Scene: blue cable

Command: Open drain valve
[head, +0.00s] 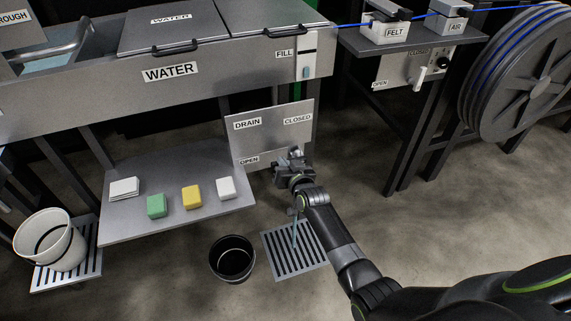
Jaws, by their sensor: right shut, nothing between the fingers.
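The drain valve panel (262,133) is a grey plate below the water trough, labelled DRAIN, CLOSED at upper right and OPEN at lower left. My right gripper (291,161) is shut at the panel's lower right part, with nothing seen between its fingers. It covers the area where a valve handle may be, so I cannot tell the handle's position or whether the gripper touches it. A thin pale bluish streak (295,233) shows beside my right forearm above the floor grate; I cannot tell if it is water. My left gripper is out of view.
The water trough (110,95) runs above the panel. A shelf (150,228) holds a white stack and green, yellow and white blocks. A black bucket (232,258) stands left of the floor grate (280,255). A white bucket (48,240) stands far left; a cable reel (520,75) stands right.

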